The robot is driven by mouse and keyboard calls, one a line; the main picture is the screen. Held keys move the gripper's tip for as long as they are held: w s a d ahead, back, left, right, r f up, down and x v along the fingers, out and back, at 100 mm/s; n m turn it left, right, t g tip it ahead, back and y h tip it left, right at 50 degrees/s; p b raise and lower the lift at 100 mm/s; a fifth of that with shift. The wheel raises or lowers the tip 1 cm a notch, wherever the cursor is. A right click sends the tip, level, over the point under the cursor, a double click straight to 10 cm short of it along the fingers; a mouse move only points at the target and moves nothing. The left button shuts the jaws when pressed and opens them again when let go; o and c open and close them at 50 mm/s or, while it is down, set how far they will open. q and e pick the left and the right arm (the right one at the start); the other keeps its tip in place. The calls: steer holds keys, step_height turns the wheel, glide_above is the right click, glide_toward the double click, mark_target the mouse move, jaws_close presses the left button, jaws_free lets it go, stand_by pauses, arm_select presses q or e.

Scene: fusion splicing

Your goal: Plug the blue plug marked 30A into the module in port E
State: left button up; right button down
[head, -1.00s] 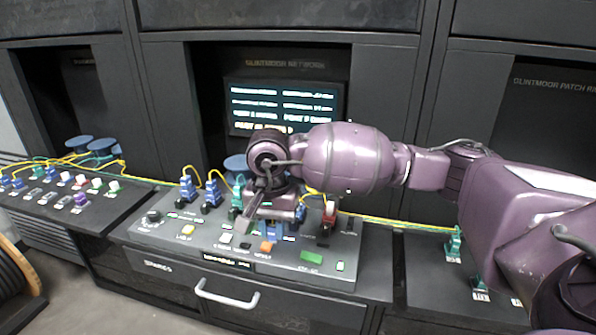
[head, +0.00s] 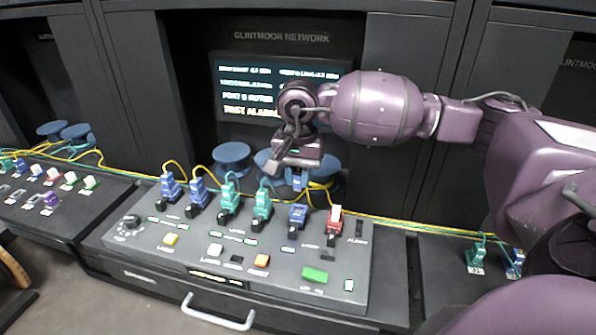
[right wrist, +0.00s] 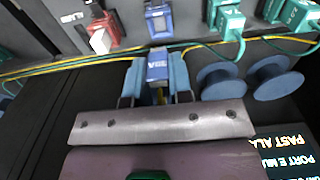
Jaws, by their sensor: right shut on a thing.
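My right gripper (head: 297,181) is shut on a blue plug, raised above the back edge of the sloping module (head: 150,242). In the right wrist view the held blue plug (right wrist: 157,66) sits between the two blue fingers; its white marking is too small to read surely. Another blue plug (head: 297,216) stands in the module in front of the gripper, and also shows in the right wrist view (right wrist: 158,20). The held plug is apart from it. The port letters are not readable. My left gripper is not in view.
A red plug (head: 334,217) stands right of the seated blue one. Two teal plugs (head: 262,203) and two more blue plugs (head: 170,187) stand to the left. Yellow and green cables run behind the module. Blue spools (head: 232,157) stand at the back, below a screen (head: 245,95).

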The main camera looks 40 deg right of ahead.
steer(key=shift+f, duration=0.65)
steer(key=shift+f+b, duration=0.8)
steer(key=shift+f, duration=1.5)
